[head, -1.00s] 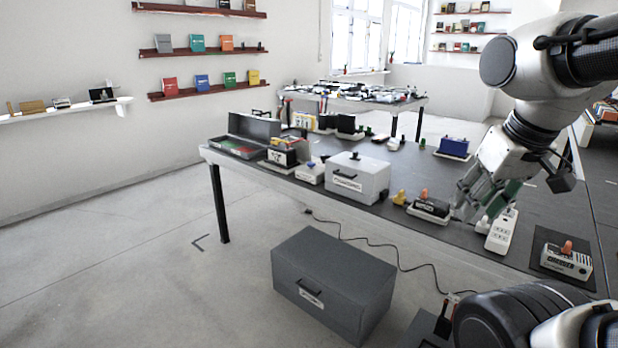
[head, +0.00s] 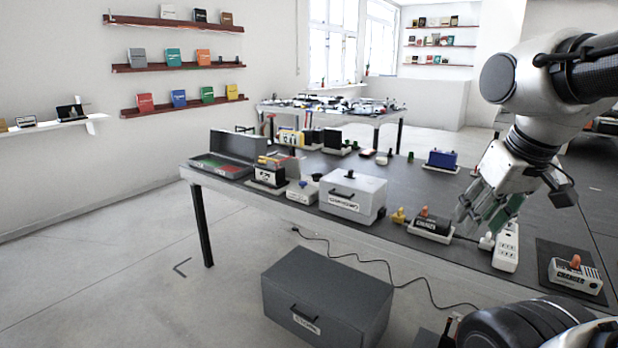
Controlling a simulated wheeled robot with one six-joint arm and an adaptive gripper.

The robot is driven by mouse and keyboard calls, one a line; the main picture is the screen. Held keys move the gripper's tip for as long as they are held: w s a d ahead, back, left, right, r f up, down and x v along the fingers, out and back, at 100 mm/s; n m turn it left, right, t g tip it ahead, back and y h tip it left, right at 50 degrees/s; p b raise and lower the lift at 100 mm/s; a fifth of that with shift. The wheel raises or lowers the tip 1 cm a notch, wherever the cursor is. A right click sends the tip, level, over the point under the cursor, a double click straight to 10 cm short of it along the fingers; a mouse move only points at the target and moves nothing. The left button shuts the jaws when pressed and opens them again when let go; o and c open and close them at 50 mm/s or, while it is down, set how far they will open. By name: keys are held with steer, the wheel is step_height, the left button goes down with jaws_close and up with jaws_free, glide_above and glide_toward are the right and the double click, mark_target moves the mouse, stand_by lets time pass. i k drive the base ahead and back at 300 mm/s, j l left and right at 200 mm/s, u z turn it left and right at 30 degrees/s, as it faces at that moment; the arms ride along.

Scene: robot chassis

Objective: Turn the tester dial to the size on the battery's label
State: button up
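A white box with a blue knob on top (head: 302,193) stands near the table's front edge, left of centre; it may be the tester, but its markings are too small to read. A black labelled battery-like block (head: 268,175) stands on a white base just left of it. My gripper (head: 484,212) hangs over the right part of the table, beside a white power strip. Its fingers are partly hidden and blurred, so I cannot tell whether they are open or shut. It is well to the right of the knobbed box.
A white case (head: 352,196) stands between the knobbed box and my gripper. A black charger (head: 430,225), the power strip (head: 506,247) and another charger (head: 575,272) line the front edge. A grey box (head: 327,300) sits on the floor. Open floor lies at left.

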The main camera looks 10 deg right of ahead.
mark_target(315, 176)
steer(key=i+j+u, duration=0.1)
steer(key=i, duration=0.65)
steer(key=i+j+u, duration=0.15)
steer(key=i, duration=0.6)
steer(key=j, duration=0.1)
